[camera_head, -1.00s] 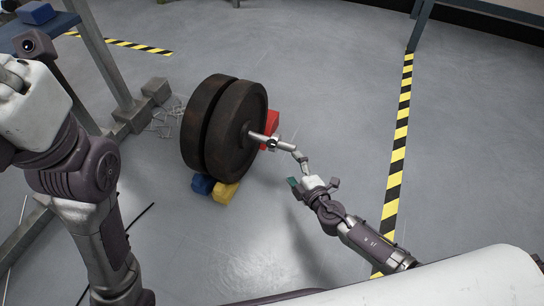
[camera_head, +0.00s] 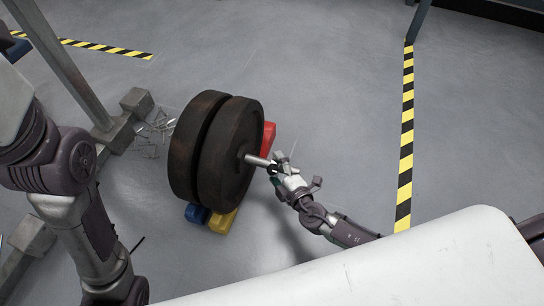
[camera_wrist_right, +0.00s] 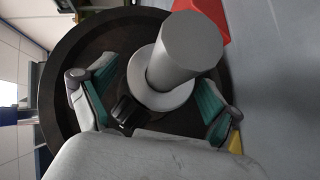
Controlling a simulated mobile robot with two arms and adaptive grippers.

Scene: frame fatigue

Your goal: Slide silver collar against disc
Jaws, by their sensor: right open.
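Two dark weight discs (camera_head: 228,150) stand side by side on a silver bar (camera_head: 257,160); the near disc fills the back of the right wrist view (camera_wrist_right: 60,110). The silver collar (camera_wrist_right: 175,97) shows there as a pale ring around the bar, with a black lever-like part beside it. Whether the ring touches the disc cannot be told. In the head view the collar area is mostly hidden by my right gripper (camera_head: 278,168). This gripper is open, its teal-padded fingers on either side of the bar and collar. My left gripper is out of view.
Blue (camera_head: 197,213), yellow (camera_head: 222,222) and red (camera_head: 269,134) blocks lie at the discs' base. A metal frame leg (camera_head: 60,62) stands left, near loose wire-like pieces (camera_head: 150,138). Striped floor tape (camera_head: 406,140) runs at right. Floor between discs and tape is mostly clear.

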